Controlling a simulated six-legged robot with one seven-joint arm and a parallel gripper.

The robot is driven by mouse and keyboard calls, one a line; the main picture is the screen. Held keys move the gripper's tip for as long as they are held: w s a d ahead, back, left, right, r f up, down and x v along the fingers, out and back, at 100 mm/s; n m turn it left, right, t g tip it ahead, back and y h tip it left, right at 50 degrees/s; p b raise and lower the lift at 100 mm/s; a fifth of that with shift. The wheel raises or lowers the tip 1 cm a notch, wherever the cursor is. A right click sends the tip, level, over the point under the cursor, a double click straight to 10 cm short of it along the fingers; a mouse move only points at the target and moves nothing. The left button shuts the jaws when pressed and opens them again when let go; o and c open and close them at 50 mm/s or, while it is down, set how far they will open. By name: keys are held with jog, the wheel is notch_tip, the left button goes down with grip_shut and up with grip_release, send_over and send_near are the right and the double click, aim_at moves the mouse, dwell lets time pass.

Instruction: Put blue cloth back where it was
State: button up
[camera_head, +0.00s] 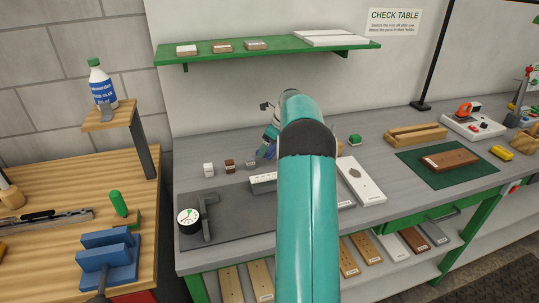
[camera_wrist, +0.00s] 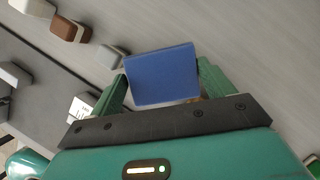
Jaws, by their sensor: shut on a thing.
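The blue cloth (camera_wrist: 161,76) shows in the wrist view as a blue, block-like piece between the two green fingers of my gripper (camera_wrist: 163,88). My gripper is shut on it. The grey bench top lies behind it; I cannot tell whether the cloth touches it. In the head view, a small blue part (camera_head: 267,146) shows at the end of my teal arm, over the back of the grey bench. My arm hides much of the gripper and the bench behind it.
White, brown and grey small blocks (camera_head: 229,166) stand left of my gripper. A dark mat (camera_head: 235,233) with a dial gauge (camera_head: 188,220) lies in front. A white board (camera_head: 361,181), green block (camera_head: 355,139) and wooden holder (camera_head: 415,133) are to the right. A green shelf (camera_head: 270,49) hangs above.

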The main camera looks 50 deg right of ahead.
aim_at(270, 162)
notch_tip(270, 162, down, 4)
jog(key=shift+s+f, duration=0.1)
jog(key=shift+s, duration=0.1)
jog(key=shift+f, duration=0.1)
jog(key=o, duration=1)
jog(key=shift+c, duration=0.2)
jog(key=shift+d, duration=0.1)
